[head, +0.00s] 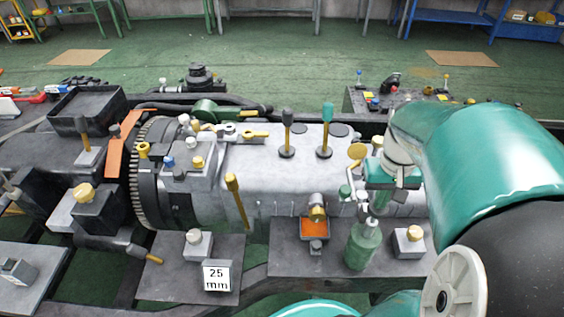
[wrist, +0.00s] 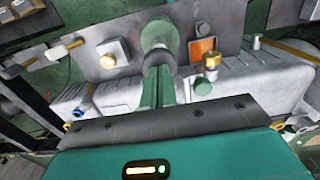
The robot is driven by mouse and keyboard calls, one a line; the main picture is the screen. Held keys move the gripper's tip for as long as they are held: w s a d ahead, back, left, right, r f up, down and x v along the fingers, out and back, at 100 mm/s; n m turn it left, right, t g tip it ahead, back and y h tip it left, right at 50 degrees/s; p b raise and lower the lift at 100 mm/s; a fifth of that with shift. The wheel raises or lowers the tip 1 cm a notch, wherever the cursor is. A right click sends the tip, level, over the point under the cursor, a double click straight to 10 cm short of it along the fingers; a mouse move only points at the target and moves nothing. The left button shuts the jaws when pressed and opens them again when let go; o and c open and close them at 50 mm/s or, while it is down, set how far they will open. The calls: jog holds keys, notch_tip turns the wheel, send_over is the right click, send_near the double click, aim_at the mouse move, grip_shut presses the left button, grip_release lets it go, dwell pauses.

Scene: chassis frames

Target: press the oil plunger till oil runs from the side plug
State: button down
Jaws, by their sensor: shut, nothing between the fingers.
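A green oil bottle (head: 363,245) stands upright on the dark front shelf. My gripper (head: 378,207) points down at its top, with the fingers shut and nothing between them. In the wrist view my gripper (wrist: 159,78) reaches the dark collar of the bottle (wrist: 158,36). The plunger itself is hidden by the fingers, and I cannot tell whether they touch it. Left of the bottle, a brass side plug (head: 317,213) sticks out of the grey casing above a small orange tray (head: 314,230). The plug (wrist: 212,61) also shows in the wrist view. I see no clear oil stream.
The grey gearbox casing (head: 275,175) lies behind the bottle. A brass-topped block (head: 409,240) stands close on its right. A "25 mm" sign (head: 217,277) and another knobbed block (head: 198,243) are to the left. Upright levers (head: 326,130) rise from the casing.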

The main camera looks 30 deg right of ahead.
jog(key=shift+r, duration=2.7)
jog(key=w+a+r+n+t, duration=0.1)
jog(key=w+a+n+t, duration=0.1)
jog(key=a, duration=1)
jog(key=w+a+r+n+t, duration=0.2)
jog(key=w+a+n+t, duration=0.1)
jog(key=a, duration=1)
jog(key=shift+w+r+n+t, duration=0.15)
jog(key=shift+w+n+t, duration=0.15)
jog(key=shift+w+n, duration=0.5)
jog(key=shift+w, duration=0.15)
dwell(1.8)
